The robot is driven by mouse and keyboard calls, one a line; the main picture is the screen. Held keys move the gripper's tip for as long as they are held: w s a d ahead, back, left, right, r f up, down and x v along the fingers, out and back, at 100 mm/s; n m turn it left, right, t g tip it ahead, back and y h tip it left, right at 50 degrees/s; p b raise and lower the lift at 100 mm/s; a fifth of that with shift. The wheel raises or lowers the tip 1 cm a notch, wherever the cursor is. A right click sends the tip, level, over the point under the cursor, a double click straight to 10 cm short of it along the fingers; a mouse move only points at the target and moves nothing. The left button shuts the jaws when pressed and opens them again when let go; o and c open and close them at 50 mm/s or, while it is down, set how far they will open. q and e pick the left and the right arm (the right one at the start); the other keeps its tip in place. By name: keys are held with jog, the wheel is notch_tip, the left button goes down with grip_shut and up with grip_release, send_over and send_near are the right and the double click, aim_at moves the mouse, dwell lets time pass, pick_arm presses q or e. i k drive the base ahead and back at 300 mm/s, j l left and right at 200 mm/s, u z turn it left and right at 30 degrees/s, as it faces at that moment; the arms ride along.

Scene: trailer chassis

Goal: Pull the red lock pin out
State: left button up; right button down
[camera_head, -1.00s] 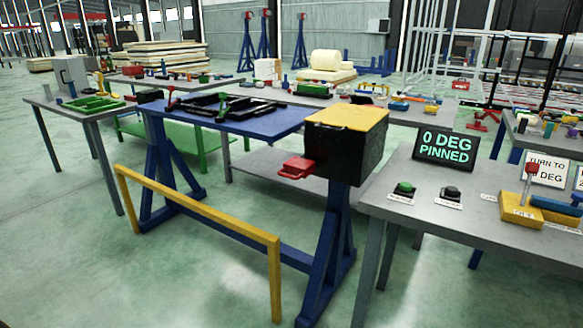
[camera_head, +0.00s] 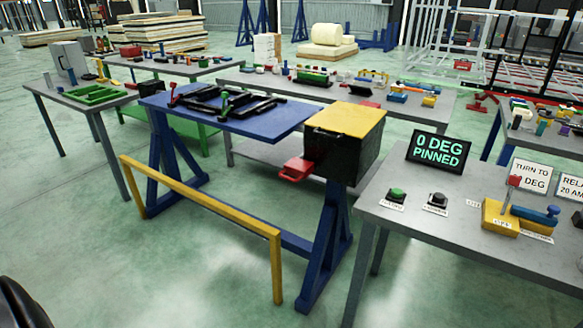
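The red lock pin (camera_head: 296,169) sticks out from the lower left side of a black box with a yellow top (camera_head: 345,121). Its red handle shows; the part inside the box is hidden. The box sits at the right end of a blue fixture table (camera_head: 258,124) on blue legs. A display (camera_head: 438,149) on the right table reads "0 DEG PINNED". Neither of my grippers is in view. A dark shape at the lower left edge is too cut off to identify.
A yellow guard rail (camera_head: 200,202) runs low in front of the fixture. A grey table (camera_head: 470,215) at the right holds a green button (camera_head: 397,193), a black button (camera_head: 438,200) and a yellow lever block (camera_head: 500,216). The green floor in front is clear.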

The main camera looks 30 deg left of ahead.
aim_at(298, 166)
jog(key=i+j+u, duration=0.25)
jog(key=i+j, duration=0.15)
jog(key=i+j+u, duration=0.2)
jog(key=i, duration=0.25)
jog(key=i+j+u, duration=0.45)
jog(key=i, duration=0.45)
jog(key=i+j+u, duration=0.1)
jog(key=i+u, duration=0.15)
jog(key=i, duration=0.2)
